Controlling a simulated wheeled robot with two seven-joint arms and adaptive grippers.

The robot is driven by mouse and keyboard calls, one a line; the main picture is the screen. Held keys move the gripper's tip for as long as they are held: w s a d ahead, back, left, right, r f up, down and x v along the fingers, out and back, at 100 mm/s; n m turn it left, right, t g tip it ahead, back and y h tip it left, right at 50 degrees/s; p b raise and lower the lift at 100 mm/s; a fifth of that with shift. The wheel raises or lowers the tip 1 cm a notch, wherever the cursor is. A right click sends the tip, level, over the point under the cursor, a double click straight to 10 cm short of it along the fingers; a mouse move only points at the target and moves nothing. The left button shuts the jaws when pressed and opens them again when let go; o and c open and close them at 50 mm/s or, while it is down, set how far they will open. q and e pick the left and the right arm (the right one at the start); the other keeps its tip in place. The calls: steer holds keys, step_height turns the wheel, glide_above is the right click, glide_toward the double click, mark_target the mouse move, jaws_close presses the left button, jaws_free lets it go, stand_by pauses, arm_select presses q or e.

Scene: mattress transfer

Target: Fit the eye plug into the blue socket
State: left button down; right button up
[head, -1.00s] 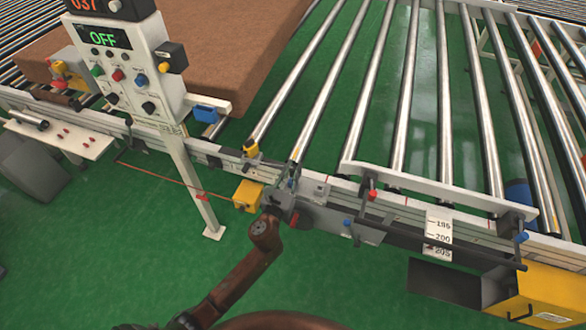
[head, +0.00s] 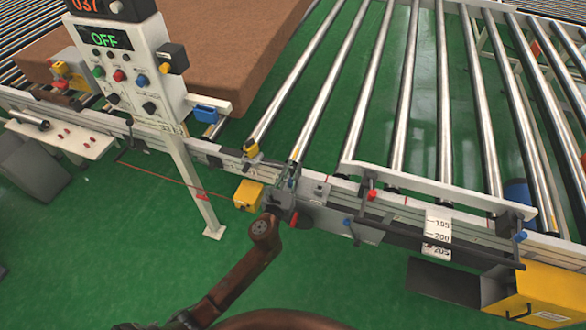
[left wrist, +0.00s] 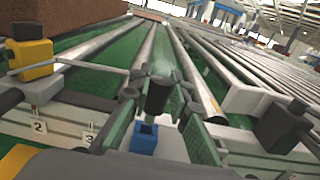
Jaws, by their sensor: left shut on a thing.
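My left gripper (head: 290,188) is at the conveyor's near side rail in the head view. In the left wrist view its green-padded fingers (left wrist: 160,98) are shut on the eye plug (left wrist: 157,96), a dark, roughly upright cylinder. The blue socket (left wrist: 144,138) is just below the plug, slightly to its left in the picture. The plug's narrow lower end reaches the socket's dark opening; I cannot tell whether it is inside. In the head view the gripper hides the plug and socket. My right gripper is not in view.
A control post (head: 185,175) showing OFF stands further left. Metal rollers (head: 405,90) and a brown mattress (head: 220,45) lie beyond. Green floor in front is clear.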

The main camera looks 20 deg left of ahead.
mark_target(292, 176)
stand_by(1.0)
arm_select(q)
steer(key=shift+f, duration=0.5)
steer(key=shift+f+b, duration=0.5)
steer(key=shift+b, duration=0.05)
steer(key=shift+f+b, duration=0.55)
steer(key=shift+f, duration=0.15)
steer(key=c, duration=1.7)
jaws_free()
steer(key=shift+r, duration=0.1)
steer(key=shift+c, duration=0.2)
steer(key=s, duration=1.2)
steer(key=shift+a, duration=0.25)
